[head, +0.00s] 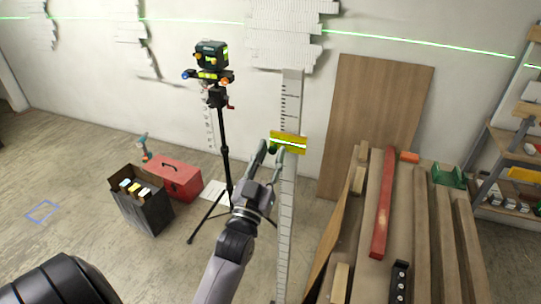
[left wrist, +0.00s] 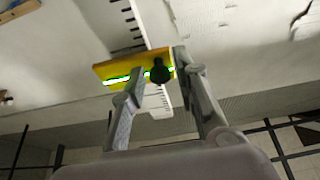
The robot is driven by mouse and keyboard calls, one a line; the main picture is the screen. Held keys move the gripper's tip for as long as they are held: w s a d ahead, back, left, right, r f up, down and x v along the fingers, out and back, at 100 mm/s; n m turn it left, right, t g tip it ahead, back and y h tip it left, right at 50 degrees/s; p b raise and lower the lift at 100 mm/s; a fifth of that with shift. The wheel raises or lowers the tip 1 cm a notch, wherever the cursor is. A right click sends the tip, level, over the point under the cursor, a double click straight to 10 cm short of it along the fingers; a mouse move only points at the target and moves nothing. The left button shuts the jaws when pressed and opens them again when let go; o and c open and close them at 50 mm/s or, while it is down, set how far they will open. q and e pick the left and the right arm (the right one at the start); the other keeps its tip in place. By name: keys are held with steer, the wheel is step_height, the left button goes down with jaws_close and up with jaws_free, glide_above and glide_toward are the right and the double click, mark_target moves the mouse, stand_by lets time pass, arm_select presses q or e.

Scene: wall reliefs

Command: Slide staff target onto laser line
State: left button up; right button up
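The yellow staff target (head: 291,138) sits partway up the white graduated staff (head: 285,215), with a bright green stripe across its face. The green laser line (head: 430,44) crosses the wall higher in the head view. The target (left wrist: 112,71) and its dark round knob (left wrist: 160,71) also show in the left wrist view. My left gripper (head: 271,149) is at the target's left part. In the left wrist view, its fingers (left wrist: 159,67) are apart, one on each side of the knob; I cannot tell whether they touch it. My right gripper is out of view.
The laser level (head: 211,54) stands on a black tripod (head: 224,150) left of the staff. A red toolbox (head: 180,181) and a dark crate (head: 148,211) are on the floor. A bench with boards (head: 415,235) fills the right, before a leaning wooden panel (head: 372,110).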

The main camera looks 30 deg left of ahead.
arm_select(q)
steer(key=shift+o, duration=0.8)
steer(key=shift+s, duration=0.1)
steer(key=shift+s+d+f, duration=0.1)
steer(key=shift+s+f, duration=0.15)
steer(key=v, duration=1.1)
steer(key=shift+s, duration=0.2)
